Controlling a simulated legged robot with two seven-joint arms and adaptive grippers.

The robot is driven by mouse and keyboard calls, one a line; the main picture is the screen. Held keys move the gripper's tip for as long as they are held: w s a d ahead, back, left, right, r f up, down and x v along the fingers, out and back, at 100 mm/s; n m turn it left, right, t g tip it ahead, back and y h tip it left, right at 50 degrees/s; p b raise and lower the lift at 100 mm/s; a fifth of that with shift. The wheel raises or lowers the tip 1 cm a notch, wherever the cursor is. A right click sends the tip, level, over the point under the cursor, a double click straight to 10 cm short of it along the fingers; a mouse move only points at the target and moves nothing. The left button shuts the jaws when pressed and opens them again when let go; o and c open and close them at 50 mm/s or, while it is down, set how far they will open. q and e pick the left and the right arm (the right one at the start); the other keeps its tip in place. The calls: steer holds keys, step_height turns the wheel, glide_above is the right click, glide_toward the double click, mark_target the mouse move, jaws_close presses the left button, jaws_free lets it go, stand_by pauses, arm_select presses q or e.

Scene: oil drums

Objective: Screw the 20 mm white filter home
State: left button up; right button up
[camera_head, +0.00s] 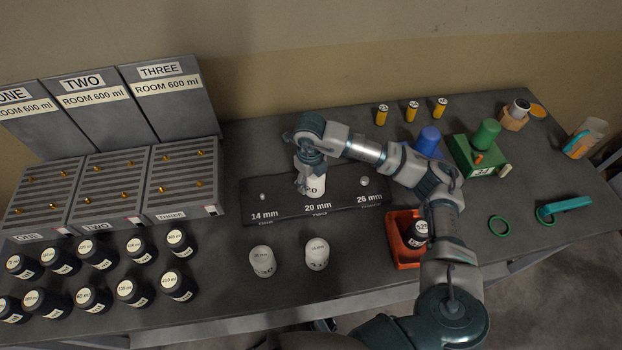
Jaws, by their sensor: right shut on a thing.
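A white filter (313,186) with a dark "20" mark stands upright over the 20 mm place of the dark plate (285,202), which is labelled 14 mm, 20 mm and 26 mm. My right gripper (303,176) is above the filter, shut on its upper part. The filter's lower end and any thread are too small to judge. Small pale studs show at the 14 mm (262,197) and 26 mm (364,181) places. Two more white filters (262,261) (317,253) stand in front of the plate. My left gripper is not in view.
Black labelled bottles (95,254) crowd the front left, before grey racks marked ONE, TWO and THREE (183,180). A red tray (402,254) holding a dark bottle lies close to my right arm. A green box (480,155) and a teal strap tool (566,204) are at right.

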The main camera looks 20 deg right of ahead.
steer(key=shift+s+f, duration=0.15)
steer(key=shift+f, duration=0.1)
steer(key=m+p, duration=0.1)
steer(key=m, duration=0.1)
steer(key=m+p, duration=0.1)
steer(key=shift+d+r+m, duration=0.15)
steer(key=shift+r+m, duration=0.05)
steer(key=shift+m, duration=0.2)
steer(key=shift+d+f+m+p, duration=0.1)
steer(key=shift+m+p, duration=0.05)
steer(key=shift+m, duration=0.45)
steer(key=shift+d+f+m+p, duration=0.1)
steer(key=shift+m+p, duration=0.05)
steer(key=shift+m, duration=0.45)
steer(key=o, duration=1.4)
steer(key=shift+o, duration=1.1)
steer(key=shift+r, duration=0.15)
